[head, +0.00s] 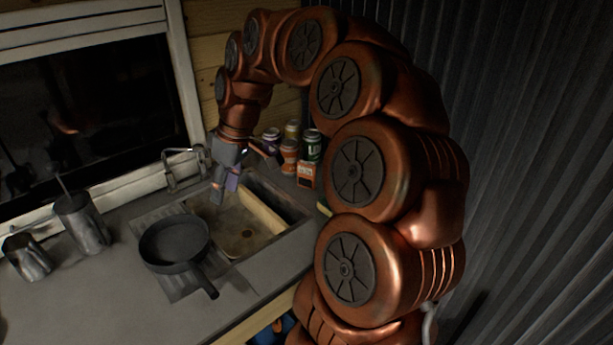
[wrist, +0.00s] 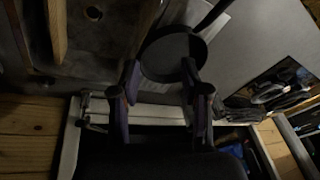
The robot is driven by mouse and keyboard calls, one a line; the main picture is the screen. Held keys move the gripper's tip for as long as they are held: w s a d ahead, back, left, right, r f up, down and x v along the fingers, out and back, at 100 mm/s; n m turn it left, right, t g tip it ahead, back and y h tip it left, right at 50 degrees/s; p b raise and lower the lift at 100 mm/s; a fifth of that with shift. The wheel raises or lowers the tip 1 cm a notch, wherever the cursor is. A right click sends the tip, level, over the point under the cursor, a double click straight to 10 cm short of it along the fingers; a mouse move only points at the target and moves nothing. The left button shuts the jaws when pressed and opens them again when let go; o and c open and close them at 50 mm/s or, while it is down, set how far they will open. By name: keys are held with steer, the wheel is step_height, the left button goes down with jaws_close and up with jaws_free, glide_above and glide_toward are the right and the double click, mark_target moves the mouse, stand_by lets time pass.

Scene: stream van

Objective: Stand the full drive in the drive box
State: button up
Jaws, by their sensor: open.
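I cannot make out a drive or a drive box in either view. My gripper (head: 238,172) hangs over the back of the sink, near the tap, in the head view. Its fingers are spread and I see nothing between them. In the wrist view the two fingers (wrist: 160,80) point towards the dark frying pan, with a gap between them. A small orange box (head: 306,175) stands by the cans at the sink's right back corner; I cannot tell what it is.
The sink (head: 228,222) has a wooden board (head: 258,208) across its right side. A frying pan (head: 174,240) rests left of it, also in the wrist view (wrist: 168,60). Metal mugs (head: 82,223) stand left. Several cans (head: 312,146) stand behind right. The front-left counter is clear.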

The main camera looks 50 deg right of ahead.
steer(key=w+d+f+t, duration=0.1)
steer(key=w+d, duration=0.1)
steer(key=d, duration=0.6)
steer(key=w+d+t, duration=0.1)
steer(key=w+d, duration=0.1)
steer(key=d, duration=0.6)
steer(key=m+h, duration=0.1)
glide_above(308, 163)
steer(key=s, duration=0.2)
step_height(308, 163, down, 3)
steer(key=shift+s+d+f, duration=0.1)
steer(key=shift+d+f, duration=0.1)
steer(key=shift+d, duration=0.1)
steer(key=shift+f, duration=0.25)
steer(key=shift+p+x, duration=1.6)
steer(key=shift+x, duration=1.95)
jaws_close()
